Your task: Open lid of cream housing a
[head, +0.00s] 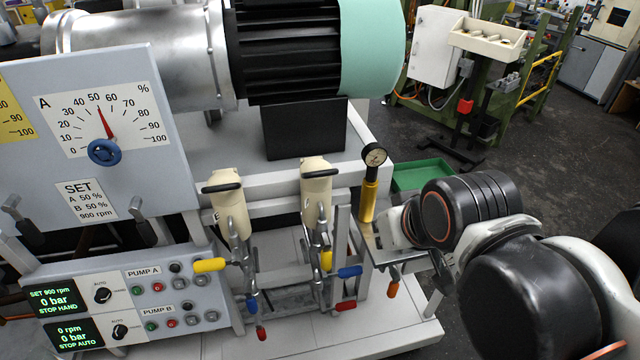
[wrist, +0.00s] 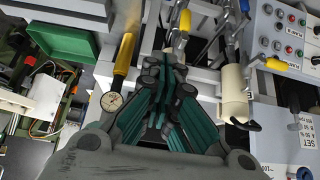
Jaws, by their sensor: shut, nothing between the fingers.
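Two cream housings with black bar handles across their tops stand side by side in the head view, one on the left (head: 230,210) and one on the right (head: 316,200). I see no readable letter telling which is a. In the wrist view one cream housing (wrist: 234,98), apparently the left one, stands right of my gripper (wrist: 164,72), its black handle toward the bottom. The other seems hidden behind the fingers. My gripper is shut and empty, between the yellow gauge tube and the visible housing. In the head view the fingers cannot be made out; my arm reaches in from the right.
A yellow tube with a dial gauge (head: 370,185) stands upright right of the housings, close to my arm. Yellow, blue and red valve levers (head: 327,262) stick out below the housings. The pump panel (head: 130,300) is at lower left. A green tray (head: 420,175) lies behind the gauge.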

